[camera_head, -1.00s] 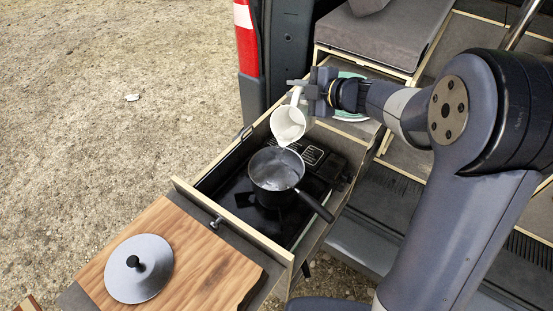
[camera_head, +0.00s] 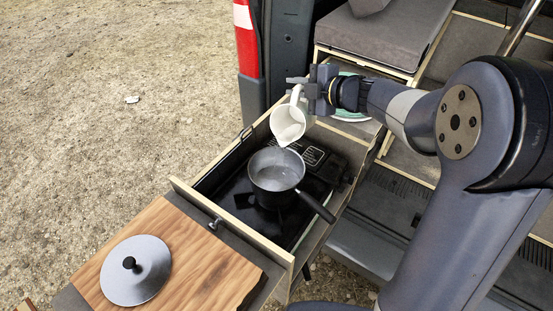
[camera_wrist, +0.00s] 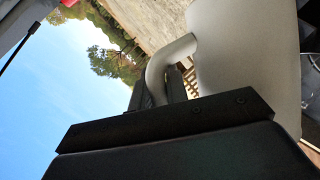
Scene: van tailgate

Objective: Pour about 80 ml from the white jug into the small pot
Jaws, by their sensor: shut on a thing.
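The white jug (camera_head: 288,124) is held by its handle in my gripper (camera_head: 301,92), above the far edge of the small pot. It is tilted, with its lip toward the pot; no stream shows from it now. In the wrist view the jug (camera_wrist: 245,60) fills the right side, its handle running to the shut jaws (camera_wrist: 185,110). The small dark pot (camera_head: 276,170) stands on the stove in the pull-out drawer, its black handle pointing to the lower right. Its inside looks greyish; the liquid level is hard to tell.
The black stove (camera_head: 240,203) sits inside the wooden-edged drawer. A wooden board (camera_head: 205,262) in front carries a grey lid (camera_head: 135,272) with a black knob. A pale green round item (camera_head: 350,115) lies behind my gripper. Gravel is at left.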

